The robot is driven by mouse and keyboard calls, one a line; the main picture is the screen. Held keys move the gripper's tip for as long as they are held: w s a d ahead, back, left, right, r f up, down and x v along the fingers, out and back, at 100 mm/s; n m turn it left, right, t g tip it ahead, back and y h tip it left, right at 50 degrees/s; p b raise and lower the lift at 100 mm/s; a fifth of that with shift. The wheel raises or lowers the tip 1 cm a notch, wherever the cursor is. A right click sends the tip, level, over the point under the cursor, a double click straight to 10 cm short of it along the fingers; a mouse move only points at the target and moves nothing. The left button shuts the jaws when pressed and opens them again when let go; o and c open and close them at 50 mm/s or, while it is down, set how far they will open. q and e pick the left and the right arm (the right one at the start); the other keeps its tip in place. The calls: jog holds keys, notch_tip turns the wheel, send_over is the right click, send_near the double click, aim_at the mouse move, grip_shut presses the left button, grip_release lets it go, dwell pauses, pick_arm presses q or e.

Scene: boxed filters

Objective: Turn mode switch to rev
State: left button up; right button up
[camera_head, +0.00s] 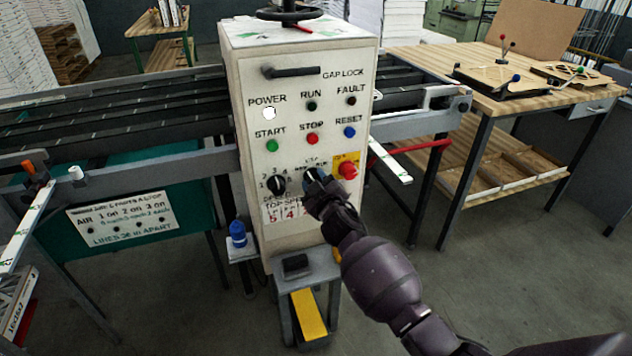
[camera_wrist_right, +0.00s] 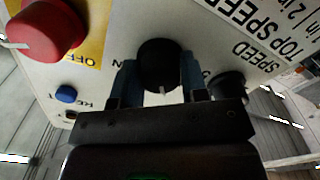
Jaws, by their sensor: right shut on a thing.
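The mode switch is a black knob (camera_wrist_right: 160,62) low on the machine's panel. My right gripper (camera_wrist_right: 160,80) is shut on it, with one bluish finger on each side. A white mark on the knob points toward the bottom of the wrist view, at the gripper's palm. In the head view my right gripper (camera_head: 314,182) reaches up to the panel from the lower right and hides most of the switch. The labels around the switch are partly covered, and I cannot read "rev". My left gripper is not in view.
The red stop button (camera_head: 347,170) on a yellow plate is just right of the gripper. The black speed knob (camera_head: 276,185) is close on its left. Green, red and blue buttons sit above. A blue-capped bottle (camera_head: 238,232) stands left of the cabinet (camera_head: 258,222).

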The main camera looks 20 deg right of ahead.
jog(key=shift+n, duration=0.8)
jog(key=o, duration=0.9)
jog(key=shift+o, duration=0.2)
jog(key=s, duration=1)
jog(key=shift+s+d, duration=0.2)
jog(key=shift+s, duration=0.2)
